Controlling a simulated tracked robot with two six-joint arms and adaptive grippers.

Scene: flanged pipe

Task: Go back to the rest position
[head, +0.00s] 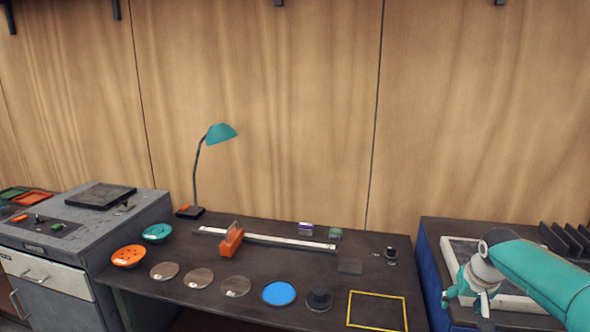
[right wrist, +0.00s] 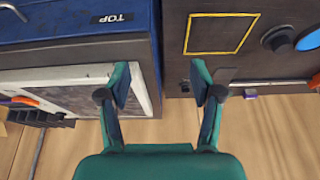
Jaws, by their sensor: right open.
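My right gripper (head: 468,303) is at the lower right of the head view, at the end of my teal arm, over the blue cabinet beside the dark table. In the right wrist view its two fingers (right wrist: 162,88) are spread apart with nothing between them. The view between the fingers shows the gap between the blue cabinet (right wrist: 60,25) and the dark table (right wrist: 172,60). My left gripper is in neither view. I can make out no flanged pipe.
A white-framed tray (head: 453,260) lies on the cabinet. A grey cabinet stands at the left.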

